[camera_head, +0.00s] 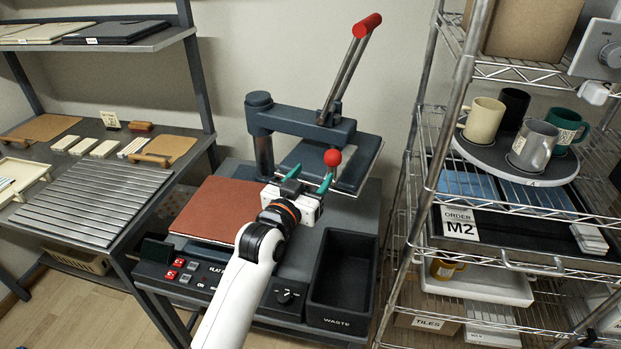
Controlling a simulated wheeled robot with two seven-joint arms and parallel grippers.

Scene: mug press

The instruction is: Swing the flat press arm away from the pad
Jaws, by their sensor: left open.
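The flat press arm (300,121) is dark blue-grey and reaches right from its post (262,140). Its flat plate (362,160) hangs behind and to the right of the red-brown pad (215,204), and the pad's top shows largely uncovered. A red ball knob (332,157) is at the plate's front edge. A long lever with a red grip (367,25) rises from the arm. My left gripper (309,179) is open, its green-tipped fingers just below the knob. I cannot tell whether a finger touches the knob or its stem. My right gripper is not in view.
A black waste bin (343,270) stands at the press table's front right, beside the control panel (215,283). A wire rack with mugs on a round tray (470,153) stands close on the right. A slatted bench (95,202) is on the left.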

